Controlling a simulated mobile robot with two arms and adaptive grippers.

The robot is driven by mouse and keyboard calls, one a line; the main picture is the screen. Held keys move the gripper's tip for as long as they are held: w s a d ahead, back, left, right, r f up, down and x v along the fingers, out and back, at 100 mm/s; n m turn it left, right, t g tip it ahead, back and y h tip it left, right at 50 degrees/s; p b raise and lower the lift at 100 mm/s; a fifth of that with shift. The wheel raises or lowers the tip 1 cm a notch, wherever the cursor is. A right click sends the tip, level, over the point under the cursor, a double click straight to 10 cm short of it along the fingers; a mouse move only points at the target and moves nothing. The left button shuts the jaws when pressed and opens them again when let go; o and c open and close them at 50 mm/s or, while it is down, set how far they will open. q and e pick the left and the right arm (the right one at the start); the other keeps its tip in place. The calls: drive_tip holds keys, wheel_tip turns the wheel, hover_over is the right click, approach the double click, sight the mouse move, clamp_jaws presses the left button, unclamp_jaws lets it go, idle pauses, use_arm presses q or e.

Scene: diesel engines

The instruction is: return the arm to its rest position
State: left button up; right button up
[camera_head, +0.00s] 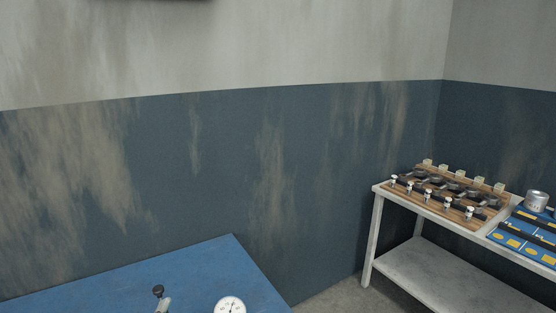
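The view takes in a worn wall, a blue-topped table (215,265) at the lower left and a grey metal bench (377,190) at the right.
The bench holds a wooden rack (465,216) of metal parts, a blue tray (530,239) and a metal cylinder (536,201). Floor shows between table and bench.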

use_arm(q)
drive_tip(key=s+a+f+n+g+y, duration=0.2)
drive_tip(key=s+f+n+g, duration=0.55)
drive_tip(key=s+f, duration=0.45)
drive_tip(key=s+d+f+n+g+h, duration=0.2)
drive_tip(key=s+f+g, duration=0.45)
drive_tip(key=s, duration=0.55)
wheel_tip(320, 180, down, 28)
drive_tip(key=g+b, duration=0.1)
drive_tip(key=b, duration=0.3)
drive_tip(key=s+a+f+b, duration=0.1)
drive_tip(key=s+f, duration=0.8)
drive_tip(key=f, duration=0.2)
drive_tip(key=s+a+f+g+b, duration=0.1)
drive_tip(key=s+a+f+b, duration=0.1)
drive_tip(key=s+f, duration=0.7)
drive_tip(key=shift+f+m+g+b, duration=0.3)
drive_tip(key=shift+f+m, duration=0.05)
drive_tip(key=shift+f, duration=0.55)
